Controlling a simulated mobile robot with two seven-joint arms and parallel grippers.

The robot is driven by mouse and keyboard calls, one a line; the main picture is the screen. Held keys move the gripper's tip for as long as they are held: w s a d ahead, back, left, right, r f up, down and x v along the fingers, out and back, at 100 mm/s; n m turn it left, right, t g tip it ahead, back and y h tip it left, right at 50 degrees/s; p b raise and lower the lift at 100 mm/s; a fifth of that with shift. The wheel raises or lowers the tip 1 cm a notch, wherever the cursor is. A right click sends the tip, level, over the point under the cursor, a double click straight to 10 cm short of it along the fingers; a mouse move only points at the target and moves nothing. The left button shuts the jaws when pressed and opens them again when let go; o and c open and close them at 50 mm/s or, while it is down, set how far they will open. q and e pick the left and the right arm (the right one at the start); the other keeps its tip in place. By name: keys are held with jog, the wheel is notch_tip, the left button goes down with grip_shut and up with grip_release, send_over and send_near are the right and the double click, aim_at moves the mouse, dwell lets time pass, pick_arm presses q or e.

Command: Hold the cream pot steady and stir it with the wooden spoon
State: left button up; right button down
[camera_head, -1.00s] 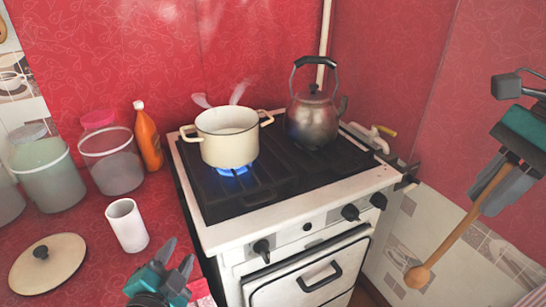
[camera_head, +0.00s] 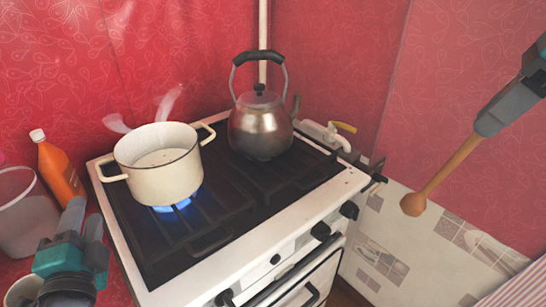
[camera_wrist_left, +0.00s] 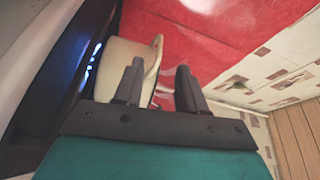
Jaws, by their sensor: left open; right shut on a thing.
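The cream pot (camera_head: 158,180) stands on the left burner of the stove, over a blue flame, with a handle on each side and pale contents inside. It also shows in the left wrist view (camera_wrist_left: 118,62), beyond the fingers. My left gripper (camera_head: 86,222) is open and empty, left of and nearer than the pot, apart from it. My right gripper (camera_head: 508,100) is shut on the wooden spoon (camera_head: 450,172) at the far right. The spoon slants down to the left, its bowl end low in the air, well away from the pot.
A dark metal kettle (camera_head: 260,128) stands on the stove (camera_head: 235,228) right of the pot. An orange bottle (camera_head: 58,168) and a clear container (camera_head: 22,212) stand left of the stove. Steam rises behind the pot.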

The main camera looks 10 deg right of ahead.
pick_arm(q)
jog(key=p+x, duration=0.1)
jog(key=x, duration=1)
jog(key=shift+w, duration=0.25)
jog(key=shift+r, duration=0.1)
grip_shut()
dwell(1.3)
